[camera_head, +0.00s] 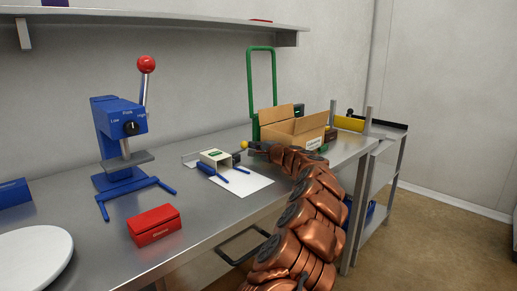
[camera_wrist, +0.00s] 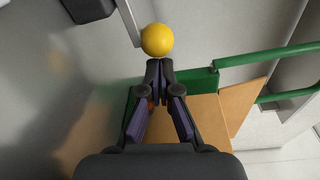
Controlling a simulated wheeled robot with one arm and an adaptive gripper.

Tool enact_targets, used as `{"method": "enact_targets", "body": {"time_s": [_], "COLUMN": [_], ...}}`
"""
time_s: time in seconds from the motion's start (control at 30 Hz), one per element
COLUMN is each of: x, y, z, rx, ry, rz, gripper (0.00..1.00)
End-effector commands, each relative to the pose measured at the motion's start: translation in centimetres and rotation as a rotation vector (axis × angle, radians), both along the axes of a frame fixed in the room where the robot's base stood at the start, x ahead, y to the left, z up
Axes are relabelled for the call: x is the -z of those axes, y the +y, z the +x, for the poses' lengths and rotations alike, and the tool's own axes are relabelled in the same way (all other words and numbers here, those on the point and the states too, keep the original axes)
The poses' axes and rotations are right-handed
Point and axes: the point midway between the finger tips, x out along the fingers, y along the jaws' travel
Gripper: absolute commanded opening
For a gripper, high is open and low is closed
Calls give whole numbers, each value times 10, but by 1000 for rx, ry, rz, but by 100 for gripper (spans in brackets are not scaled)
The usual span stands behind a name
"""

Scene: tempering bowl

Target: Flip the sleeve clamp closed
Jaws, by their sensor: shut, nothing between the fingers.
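The sleeve clamp (camera_head: 214,158) is a small pale block with blue legs, on a white sheet (camera_head: 245,184) on the steel bench. A yellow ball knob (camera_head: 244,145) shows just right of and above the block. In the wrist view the yellow knob (camera_wrist: 157,40) is large, just beyond my fingertips, with a thin grey bar (camera_wrist: 130,22) beside it. My gripper (camera_wrist: 160,66) is shut and empty, its tips close to the knob; I cannot tell whether they touch. In the head view my gripper (camera_head: 253,146) comes from the right.
An open cardboard box (camera_head: 292,132) and a green hand-truck frame (camera_head: 250,90) stand behind my gripper. A blue press (camera_head: 122,130) with a red-knobbed lever stands left. A red box (camera_head: 154,225) and a white round plate (camera_head: 35,258) are nearer the front.

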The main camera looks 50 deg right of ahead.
Motion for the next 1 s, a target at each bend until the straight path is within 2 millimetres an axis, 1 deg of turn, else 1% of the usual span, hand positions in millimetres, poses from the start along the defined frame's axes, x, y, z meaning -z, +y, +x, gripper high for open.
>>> {"method": "enact_targets", "body": {"time_s": [0.1, 0.23, 0.7, 0.87, 1.0], "x": [2, 2, 1, 2, 1], "y": [-1, -1, -1, 4, 14], "z": [7, 11, 12, 12, 13], "rx": [-1, -1, -1, -1, -2], "ry": [3, 1, 0, 0, -2], "rz": [0, 1, 1, 1, 1], "gripper": [0, 0, 0, 0, 0]}}
